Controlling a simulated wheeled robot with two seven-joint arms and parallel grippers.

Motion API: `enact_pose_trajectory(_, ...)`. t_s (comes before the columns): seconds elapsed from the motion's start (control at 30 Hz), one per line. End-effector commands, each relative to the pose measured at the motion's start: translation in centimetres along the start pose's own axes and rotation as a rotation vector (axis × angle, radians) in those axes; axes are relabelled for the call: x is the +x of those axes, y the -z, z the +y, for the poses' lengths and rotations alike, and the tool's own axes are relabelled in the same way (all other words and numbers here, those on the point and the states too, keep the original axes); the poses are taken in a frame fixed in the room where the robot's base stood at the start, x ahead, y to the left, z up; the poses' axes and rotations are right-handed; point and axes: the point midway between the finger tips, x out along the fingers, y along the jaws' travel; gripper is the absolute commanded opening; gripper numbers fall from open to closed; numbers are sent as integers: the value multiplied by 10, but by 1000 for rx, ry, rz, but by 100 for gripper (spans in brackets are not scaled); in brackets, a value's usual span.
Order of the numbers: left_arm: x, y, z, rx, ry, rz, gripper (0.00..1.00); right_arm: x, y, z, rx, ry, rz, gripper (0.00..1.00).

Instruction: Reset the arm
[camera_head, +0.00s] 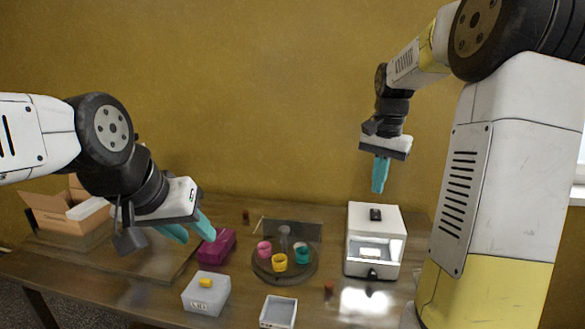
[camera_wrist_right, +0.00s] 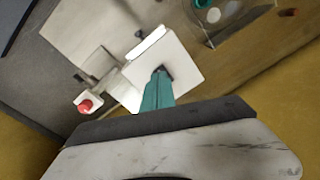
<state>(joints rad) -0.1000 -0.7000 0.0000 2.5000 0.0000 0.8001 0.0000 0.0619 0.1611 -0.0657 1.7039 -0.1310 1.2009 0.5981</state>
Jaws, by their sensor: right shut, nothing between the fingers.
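My right gripper (camera_head: 379,174) hangs pointing down in the air above and behind the white box-shaped machine (camera_head: 375,217). Its teal fingers are together with nothing between them; they also show in the right wrist view (camera_wrist_right: 158,92). My left gripper (camera_head: 188,232) is at the left, tilted down to the right. Its two teal fingers are apart and I see nothing between them. It is above the table, near a magenta box (camera_head: 216,250).
A round tray (camera_head: 285,275) holds pink, yellow and teal cups. A grey box (camera_head: 206,294) with a yellow piece and a white open tray (camera_head: 278,312) stand in front. A cardboard box (camera_head: 62,212) is at the far left. A red button (camera_wrist_right: 86,105) shows in the wrist view.

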Motion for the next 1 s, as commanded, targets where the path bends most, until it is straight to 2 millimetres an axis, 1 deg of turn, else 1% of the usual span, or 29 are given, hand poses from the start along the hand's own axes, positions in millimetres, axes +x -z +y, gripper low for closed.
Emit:
enact_pose_trajectory(0.03,0,0,0,0,0,0,36,-11,-15,1,-43,29,22,0)
enact_pose_trajectory(0.1,0,0,0,0,0,0,36,-22,-37,3,-110,67,51,0)
enact_pose_trajectory(0.27,0,0,0,0,0,0,36,-39,-88,10,-267,148,125,0)
enact_pose_trajectory(0.3,0,0,0,0,0,0,36,-42,-100,12,-306,167,145,0)
enact_pose_trajectory(0.47,0,0,0,0,0,0,36,-46,-150,22,-458,235,232,0)
enact_pose_trajectory(0.5,0,0,0,0,0,0,36,-45,-162,26,-495,250,255,0)
enact_pose_trajectory(0.6,0,0,0,0,0,0,36,-41,-188,33,-580,281,309,0)
enact_pose_trajectory(0.7,0,0,0,0,0,0,36,-36,-209,38,-648,305,356,0)
enact_pose_trajectory(0.8,0,0,0,0,0,0,36,-31,-222,43,-693,319,389,0)
enact_pose_trajectory(0.9,0,0,0,0,0,0,36,-28,-229,44,-718,326,407,0)
enact_pose_trajectory(1.0,0,0,0,0,0,0,36,-26,-231,45,-727,328,412,0)
